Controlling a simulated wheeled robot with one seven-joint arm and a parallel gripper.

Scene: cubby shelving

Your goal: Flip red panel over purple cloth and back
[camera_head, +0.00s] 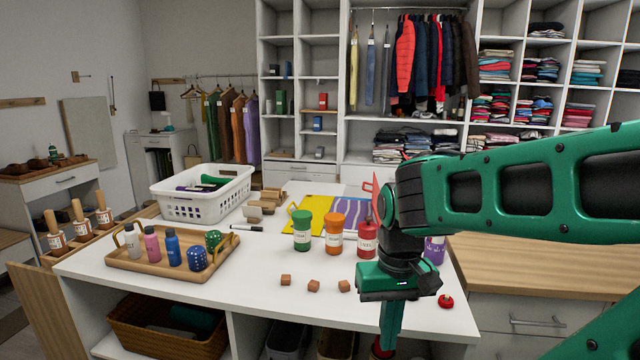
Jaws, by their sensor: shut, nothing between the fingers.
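A purple patterned cloth (353,212) lies flat on the white counter, beside a yellow cloth (308,211). A narrow red piece (376,188) shows just behind it, at the edge of my arm. It may be the red panel, but my arm hides most of that area and I cannot tell how it lies. My gripper (389,340) points down at the counter's front right, well in front of the purple cloth. It is shut and empty.
Green (301,232), orange (333,236) and red (367,240) containers stand between my gripper and the cloths. Three small brown cubes (313,286) lie in front. A tray of bottles (165,258) and a white basket (203,194) are at left. A red knob-like object (445,301) lies right.

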